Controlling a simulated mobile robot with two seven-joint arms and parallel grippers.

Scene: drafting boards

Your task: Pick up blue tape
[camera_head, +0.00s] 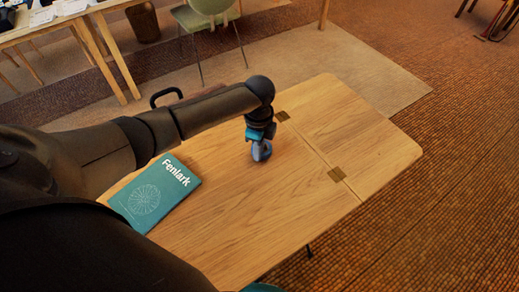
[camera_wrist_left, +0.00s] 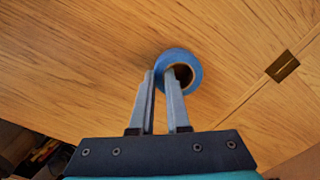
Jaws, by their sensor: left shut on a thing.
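The blue tape (camera_head: 262,151) is a roll on the wooden table, under my left gripper (camera_head: 260,142) in the head view. In the left wrist view the blue tape (camera_wrist_left: 194,62) shows as a ring with a dark hole. My left gripper (camera_wrist_left: 160,75) is shut on the near-left side of the ring, with one finger outside and the other in the hole. The head view does not show clearly whether the roll touches the table. My right gripper is not in view.
A teal Fenlark book (camera_head: 157,194) lies on the wooden table (camera_head: 225,225) to the left. Brass hinges (camera_head: 337,174) mark the table's fold seam. The table's right half is clear. A green chair (camera_head: 208,8) stands beyond the table.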

